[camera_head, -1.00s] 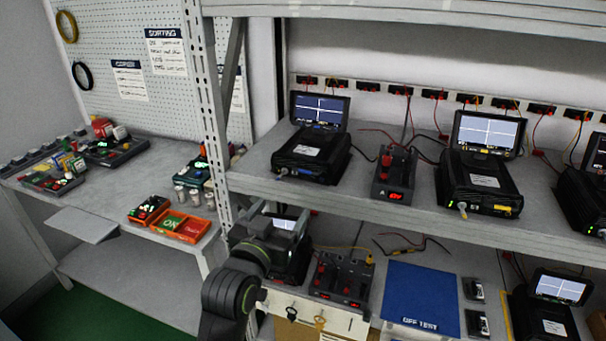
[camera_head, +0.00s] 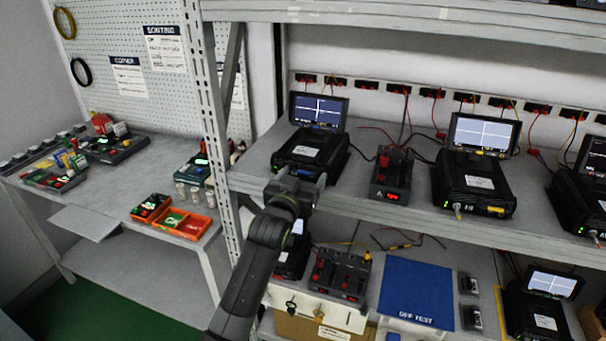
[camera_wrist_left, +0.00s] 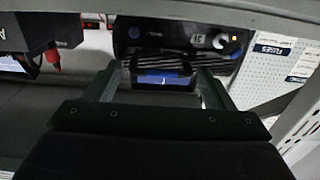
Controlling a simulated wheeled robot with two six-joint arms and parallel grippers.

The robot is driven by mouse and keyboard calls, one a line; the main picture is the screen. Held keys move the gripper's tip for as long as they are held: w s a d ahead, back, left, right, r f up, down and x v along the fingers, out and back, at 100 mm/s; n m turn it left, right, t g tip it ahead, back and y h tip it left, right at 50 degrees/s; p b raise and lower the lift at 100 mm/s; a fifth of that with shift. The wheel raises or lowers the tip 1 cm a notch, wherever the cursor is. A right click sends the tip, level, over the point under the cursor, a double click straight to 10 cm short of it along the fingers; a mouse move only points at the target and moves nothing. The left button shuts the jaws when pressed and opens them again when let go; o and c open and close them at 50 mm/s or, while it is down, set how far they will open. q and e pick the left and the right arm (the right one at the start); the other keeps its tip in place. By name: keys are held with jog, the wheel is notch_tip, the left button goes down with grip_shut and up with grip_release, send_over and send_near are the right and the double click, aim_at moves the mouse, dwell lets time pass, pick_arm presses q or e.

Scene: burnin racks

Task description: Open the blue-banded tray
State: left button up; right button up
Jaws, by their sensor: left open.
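The blue-banded tray (camera_wrist_left: 163,80) is a small dark drawer front with a blue strip, low on the front of a black tester (camera_head: 311,150) on the upper shelf. In the head view only a bit of its blue (camera_head: 303,173) shows behind my gripper. My left gripper (camera_head: 297,181) is open at the shelf's front edge, just before that tester. In the left wrist view its two fingers (camera_wrist_left: 155,88) stand either side of the tray front. I cannot tell whether they touch it. The tray appears shut. My right gripper is out of view.
A small power module (camera_head: 391,176) with red parts stands right of the tester. Farther right is another tester (camera_head: 474,180) with a yellow band. The shelf upright (camera_head: 215,130) is close on the left. A blue mat (camera_head: 418,292) lies on the lower shelf.

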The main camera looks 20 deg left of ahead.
pick_arm(q)
jog(key=shift+w, duration=0.3)
jog(key=shift+c, duration=0.2)
